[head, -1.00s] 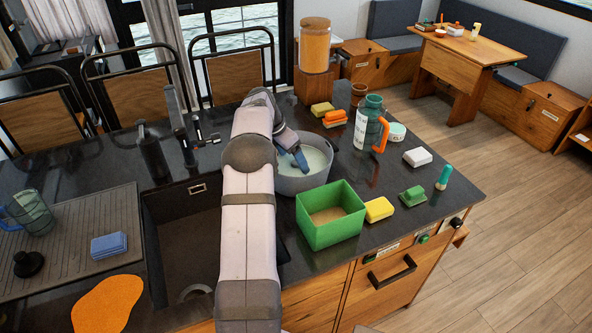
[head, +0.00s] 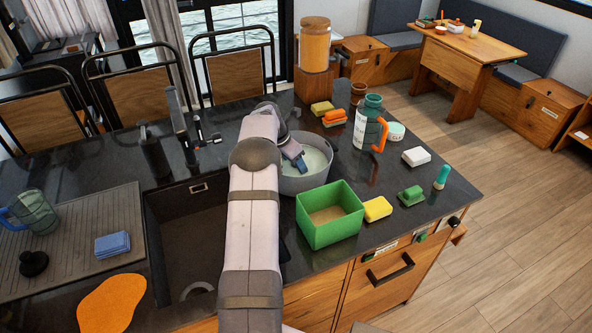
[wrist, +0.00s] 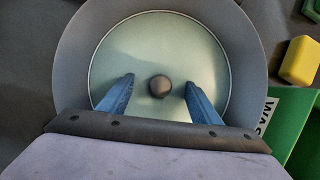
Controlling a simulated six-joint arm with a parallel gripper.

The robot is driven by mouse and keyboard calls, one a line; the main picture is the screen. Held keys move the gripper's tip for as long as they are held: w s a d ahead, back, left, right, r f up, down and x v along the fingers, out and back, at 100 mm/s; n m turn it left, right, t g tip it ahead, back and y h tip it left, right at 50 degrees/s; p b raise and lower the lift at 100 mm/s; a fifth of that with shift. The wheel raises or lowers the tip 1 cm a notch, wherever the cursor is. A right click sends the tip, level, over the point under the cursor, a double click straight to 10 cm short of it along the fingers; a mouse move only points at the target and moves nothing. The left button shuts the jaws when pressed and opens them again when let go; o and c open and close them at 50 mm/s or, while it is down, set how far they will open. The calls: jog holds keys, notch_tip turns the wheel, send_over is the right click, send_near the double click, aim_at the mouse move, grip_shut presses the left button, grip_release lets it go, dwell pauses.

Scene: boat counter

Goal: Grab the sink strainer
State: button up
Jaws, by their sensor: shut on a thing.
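The sink strainer (wrist: 160,86) shows in the wrist view as a dark round knob in the middle of the cloudy, pale green water of the grey basin (wrist: 75,60). The rest of it is hidden under the water. My gripper (wrist: 158,92) has its two blue fingers down in the basin, one on each side of the knob, shut on the strainer; the contact itself is not clear. In the head view my gripper (head: 299,163) reaches into the basin (head: 305,185), and the strainer is not visible there.
A green box (head: 330,225) stands right in front of the basin, with a yellow sponge (head: 377,209) beside it. The dark sink (head: 190,240) is to the left. A black knobbed plug (head: 33,264) lies far left.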

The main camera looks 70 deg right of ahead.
jog(key=shift+r, duration=0.1)
notch_tip(320, 180, up, 10)
jog(key=shift+f+b, duration=0.1)
jog(key=shift+b, duration=1.1)
jog(key=shift+r+p, duration=1.6)
